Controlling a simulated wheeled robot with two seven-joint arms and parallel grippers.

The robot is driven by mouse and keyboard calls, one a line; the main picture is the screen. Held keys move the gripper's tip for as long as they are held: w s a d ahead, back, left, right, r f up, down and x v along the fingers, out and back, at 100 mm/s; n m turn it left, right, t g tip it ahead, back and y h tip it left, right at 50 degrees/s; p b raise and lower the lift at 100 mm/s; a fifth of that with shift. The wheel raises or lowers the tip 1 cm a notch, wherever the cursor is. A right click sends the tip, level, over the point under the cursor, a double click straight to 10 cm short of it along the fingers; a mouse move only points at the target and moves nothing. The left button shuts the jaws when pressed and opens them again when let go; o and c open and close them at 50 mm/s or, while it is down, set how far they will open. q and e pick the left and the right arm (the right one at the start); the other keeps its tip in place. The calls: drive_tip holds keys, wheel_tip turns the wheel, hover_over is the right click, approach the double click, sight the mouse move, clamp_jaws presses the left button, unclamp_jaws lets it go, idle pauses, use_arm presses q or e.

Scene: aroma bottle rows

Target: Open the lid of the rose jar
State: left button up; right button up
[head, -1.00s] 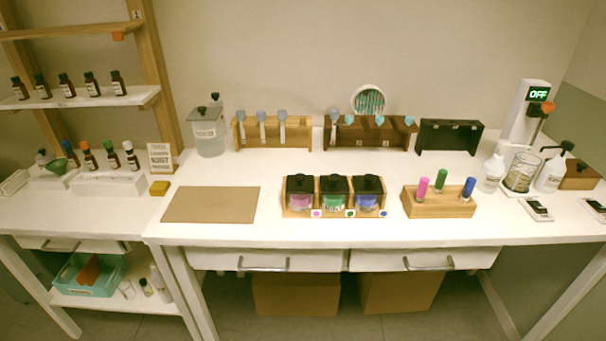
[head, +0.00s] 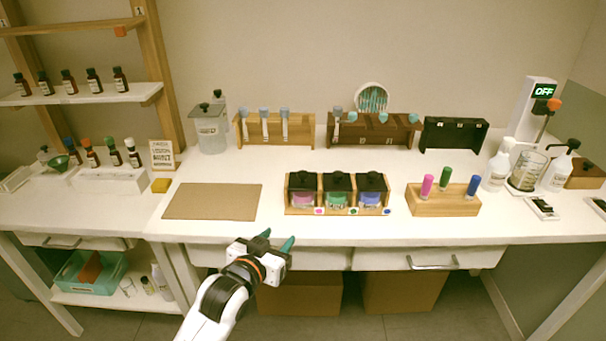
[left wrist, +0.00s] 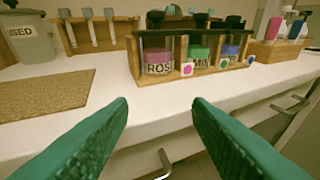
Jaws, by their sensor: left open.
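The rose jar (head: 303,191) is the leftmost of three square jars in a wooden rack on the table, with pink contents and a black knobbed lid (head: 303,179) sitting on it. In the left wrist view the rose jar (left wrist: 158,60) shows a label reading "ROS" and a pink tag at its right. My left gripper (head: 279,240) is at the table's front edge, in front of and slightly left of the rose jar, apart from it. Its green fingers (left wrist: 160,105) are spread with nothing between them. My right gripper is out of view.
A green jar (head: 337,191) and a blue jar (head: 371,190) stand right of the rose jar in the same rack. A brown mat (head: 212,202) lies to the left. A block with three coloured sticks (head: 443,202) is to the right. Drawer handles project below the table edge.

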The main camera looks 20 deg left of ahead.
sight(301, 176)
use_arm(q)
drive_tip(key=w+r+t, duration=0.3)
drive_tip(key=w+r, duration=0.2)
drive_tip(key=r, duration=0.2)
drive_tip(key=shift+h, duration=0.4)
drive_tip(key=w, duration=0.7)
drive_tip(key=w+d+p, duration=0.1)
drive_tip(key=w, duration=0.3)
drive_tip(key=shift+w, duration=0.1)
clamp_jaws()
